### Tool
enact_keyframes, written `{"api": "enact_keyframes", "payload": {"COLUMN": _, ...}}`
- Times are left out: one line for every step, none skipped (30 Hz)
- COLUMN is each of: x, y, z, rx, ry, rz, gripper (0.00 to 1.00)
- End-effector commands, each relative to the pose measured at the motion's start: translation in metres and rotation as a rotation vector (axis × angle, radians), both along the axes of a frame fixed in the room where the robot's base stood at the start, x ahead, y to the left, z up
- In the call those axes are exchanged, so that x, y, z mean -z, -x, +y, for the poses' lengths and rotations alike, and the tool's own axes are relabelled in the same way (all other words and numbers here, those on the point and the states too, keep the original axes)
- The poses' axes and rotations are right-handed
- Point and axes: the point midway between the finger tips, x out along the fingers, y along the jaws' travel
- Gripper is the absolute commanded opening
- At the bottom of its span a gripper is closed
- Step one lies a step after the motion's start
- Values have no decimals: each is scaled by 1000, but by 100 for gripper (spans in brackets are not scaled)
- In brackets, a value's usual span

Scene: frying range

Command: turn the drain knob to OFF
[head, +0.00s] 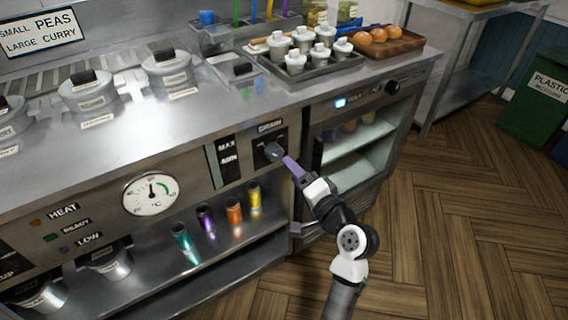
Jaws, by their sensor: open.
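The drain knob (273,151) is a grey knob on a dark square plate in the range's front panel, below a small label that seems to read DRAIN. My gripper (284,159) reaches it from the lower right with its purple fingers. The fingertips are at the knob or just in front of it; I cannot tell whether they touch. The fingers are open, though the gap between them is hard to see from here. The knob's markings and exact setting are too small or covered to read.
A MAX/MIN level window (226,160) is left of the knob, and a round dial (150,193) further left. Several coloured cylinders (234,214) stand on the shelf below. A glass-fronted cabinet (355,150) is to the right. Wooden floor (450,220) is clear at right.

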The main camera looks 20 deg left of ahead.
Motion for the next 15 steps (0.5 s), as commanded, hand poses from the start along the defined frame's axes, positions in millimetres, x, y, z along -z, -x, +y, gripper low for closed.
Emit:
{"api": "enact_keyframes", "payload": {"x": 2, "y": 7, "z": -10, "rx": 4, "ry": 1, "rz": -1, "gripper": 61}}
{"api": "enact_keyframes", "payload": {"x": 1, "y": 11, "z": -15, "rx": 4, "ry": 1, "rz": -1, "gripper": 61}}
{"api": "enact_keyframes", "payload": {"x": 1, "y": 16, "z": -22, "rx": 4, "ry": 1, "rz": -1, "gripper": 61}}
{"api": "enact_keyframes", "payload": {"x": 1, "y": 20, "z": -26, "rx": 3, "ry": 1, "rz": -1, "gripper": 61}}
{"api": "enact_keyframes", "payload": {"x": 1, "y": 23, "z": -30, "rx": 3, "ry": 1, "rz": -1, "gripper": 61}}
{"api": "enact_keyframes", "payload": {"x": 0, "y": 27, "z": -35, "rx": 3, "ry": 1, "rz": 0, "gripper": 61}}
{"api": "enact_keyframes", "payload": {"x": 0, "y": 30, "z": -38, "rx": 2, "ry": 1, "rz": -1, "gripper": 61}}
{"api": "enact_keyframes", "payload": {"x": 0, "y": 32, "z": -41, "rx": 2, "ry": 1, "rz": -1, "gripper": 61}}
{"api": "enact_keyframes", "payload": {"x": -1, "y": 35, "z": -45, "rx": 2, "ry": 1, "rz": -1, "gripper": 61}}
{"api": "enact_keyframes", "payload": {"x": -1, "y": 36, "z": -47, "rx": 1, "ry": 1, "rz": 0, "gripper": 61}}
{"api": "enact_keyframes", "payload": {"x": -1, "y": 38, "z": -48, "rx": 1, "ry": 1, "rz": 0, "gripper": 61}}
{"api": "enact_keyframes", "payload": {"x": -1, "y": 39, "z": -50, "rx": 0, "ry": 1, "rz": 1, "gripper": 61}}
{"api": "enact_keyframes", "payload": {"x": -1, "y": 40, "z": -51, "rx": 0, "ry": 1, "rz": 1, "gripper": 61}}
{"api": "enact_keyframes", "payload": {"x": -1, "y": 40, "z": -51, "rx": 0, "ry": 1, "rz": 0, "gripper": 61}}
{"api": "enact_keyframes", "payload": {"x": -1, "y": 41, "z": -52, "rx": 0, "ry": 1, "rz": -1, "gripper": 61}}
